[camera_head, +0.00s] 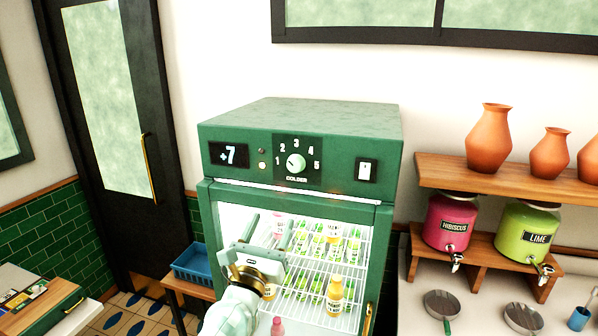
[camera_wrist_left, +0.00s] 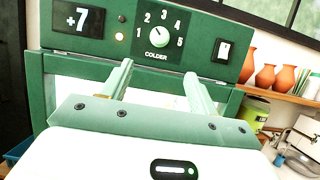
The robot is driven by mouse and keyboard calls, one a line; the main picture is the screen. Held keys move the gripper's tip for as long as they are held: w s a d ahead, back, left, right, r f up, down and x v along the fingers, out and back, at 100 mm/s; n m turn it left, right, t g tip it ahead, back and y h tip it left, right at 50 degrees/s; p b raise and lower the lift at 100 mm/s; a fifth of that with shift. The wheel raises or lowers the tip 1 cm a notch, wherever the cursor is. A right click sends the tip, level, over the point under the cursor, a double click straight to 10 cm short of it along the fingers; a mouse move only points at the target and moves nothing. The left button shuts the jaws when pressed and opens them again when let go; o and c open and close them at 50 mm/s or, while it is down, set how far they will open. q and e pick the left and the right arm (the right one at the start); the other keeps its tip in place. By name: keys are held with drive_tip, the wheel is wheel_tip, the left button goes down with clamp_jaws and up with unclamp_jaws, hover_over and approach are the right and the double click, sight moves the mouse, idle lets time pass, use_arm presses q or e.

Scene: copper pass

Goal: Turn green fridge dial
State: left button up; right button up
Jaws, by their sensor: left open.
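The green fridge (camera_head: 300,115) stands against the wall with its lit glass front showing bottles on wire racks. Its dial (camera_head: 296,163) is a pale round knob on a dark plate numbered 1 to 5, with "COLDER" below. The dial also shows in the left wrist view (camera_wrist_left: 160,38). A display (camera_head: 229,156) reads +7. My left gripper (camera_head: 268,222) is open and empty, in front of the glass and below the dial, apart from it. In the left wrist view its two fingers (camera_wrist_left: 158,85) point up toward the panel. My right gripper is not in view.
A rocker switch (camera_head: 366,170) sits right of the dial, and a small lamp (camera_head: 262,165) left of it. Hibiscus (camera_head: 450,222) and lime (camera_head: 525,230) dispensers stand at right under a shelf of clay vases (camera_head: 490,140). A blue crate (camera_head: 192,264) is at left.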

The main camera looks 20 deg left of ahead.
use_arm(q)
drive_tip(key=w+r, duration=0.1)
approach(294, 169)
drive_tip(key=w, duration=0.3)
drive_tip(key=x, duration=0.2)
drive_tip(key=r+b+x, duration=0.1)
drive_tip(key=x, duration=0.2)
drive_tip(key=shift+s, duration=0.15)
drive_tip(key=shift+w+d+r, duration=0.1)
drive_tip(key=shift+w+r, duration=0.05)
drive_tip(key=shift+w, duration=0.15)
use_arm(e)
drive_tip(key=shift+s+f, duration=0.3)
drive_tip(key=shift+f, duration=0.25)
use_arm(q)
drive_tip(key=shift+s, duration=0.1)
drive_tip(key=c, duration=1)
